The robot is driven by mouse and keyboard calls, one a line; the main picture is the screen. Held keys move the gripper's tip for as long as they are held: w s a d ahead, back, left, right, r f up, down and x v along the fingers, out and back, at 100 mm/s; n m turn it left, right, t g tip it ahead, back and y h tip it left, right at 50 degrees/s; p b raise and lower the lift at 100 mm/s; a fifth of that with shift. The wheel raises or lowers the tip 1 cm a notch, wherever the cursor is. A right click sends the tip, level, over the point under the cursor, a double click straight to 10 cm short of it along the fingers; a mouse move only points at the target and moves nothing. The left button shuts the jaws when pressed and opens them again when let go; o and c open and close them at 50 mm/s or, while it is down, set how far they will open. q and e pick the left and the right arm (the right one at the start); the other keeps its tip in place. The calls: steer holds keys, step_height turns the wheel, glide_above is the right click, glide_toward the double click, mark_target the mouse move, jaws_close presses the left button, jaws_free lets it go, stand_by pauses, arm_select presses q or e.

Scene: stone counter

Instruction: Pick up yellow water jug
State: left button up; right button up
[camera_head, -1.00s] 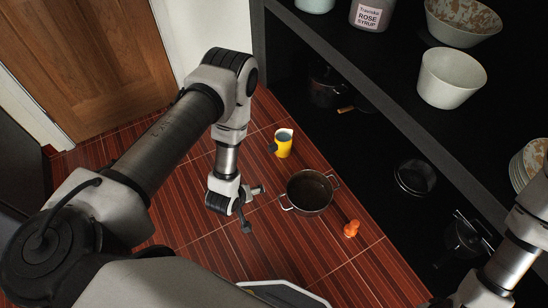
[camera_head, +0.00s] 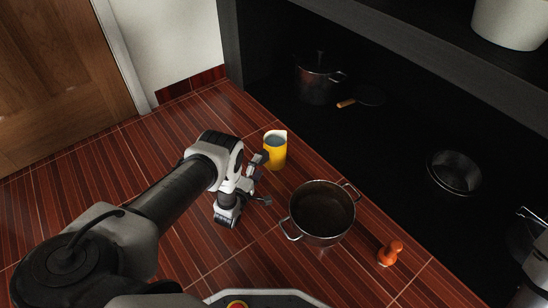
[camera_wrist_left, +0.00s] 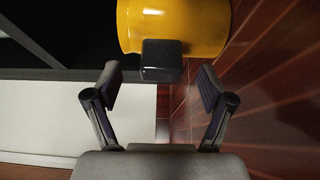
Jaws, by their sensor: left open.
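The yellow water jug (camera_head: 275,153) stands upright on the red-brown tiled floor, behind the pot. It has a pale rim and a dark handle on its left side, facing my left gripper. In the left wrist view the jug's yellow body (camera_wrist_left: 205,28) fills the top, with the dark handle (camera_wrist_left: 161,60) in front of it, centred just beyond the fingertips. My left gripper (camera_head: 262,180) is open and empty, close to the jug's left front side; its two fingers (camera_wrist_left: 156,85) are spread in the wrist view.
A metal pot (camera_head: 322,212) with two handles stands right of my left gripper. An orange object (camera_head: 390,253) lies farther right. A dark shelf unit holds a lidded pot (camera_head: 317,84) and a round pan (camera_head: 454,172). Open floor lies left of the jug.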

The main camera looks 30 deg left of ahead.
mark_target(261, 165)
arm_select(q)
steer(key=w, duration=0.1)
steer(key=w+b, duration=0.1)
steer(key=w, duration=0.1)
steer(key=shift+a+f+b, duration=0.3)
steer(key=shift+f+b, duration=0.05)
steer(key=shift+b, duration=0.05)
arm_select(e)
steer(key=f, duration=0.1)
steer(key=w+f, duration=0.1)
steer(key=f, duration=0.1)
steer(key=shift+f, duration=0.15)
arm_select(q)
steer(key=shift+w+r, duration=0.15)
steer(key=shift+w, duration=0.2)
steer(key=shift+r, duration=0.1)
jaws_close()
steer(key=shift+r, duration=0.1)
